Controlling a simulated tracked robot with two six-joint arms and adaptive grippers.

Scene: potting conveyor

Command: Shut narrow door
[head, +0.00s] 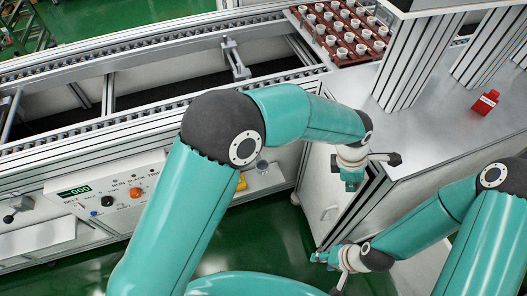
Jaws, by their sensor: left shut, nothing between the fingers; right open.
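The narrow door (320,183) is a white panel with a small handle (329,213), below the metal counter. It stands out from the cabinet frame (375,205), with a dark gap between them. My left gripper (352,185) is shut and empty, pointing down near the door's upper part and the gap. I cannot tell whether it touches the door. My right gripper (319,257) is open and empty, low by the door's bottom corner. My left arm hides part of the area left of the door.
A brown tray (347,55) of white cups stands at the back. The conveyor (110,58) runs along the left, with a control panel (110,190) below. Green floor (275,222) is free in front.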

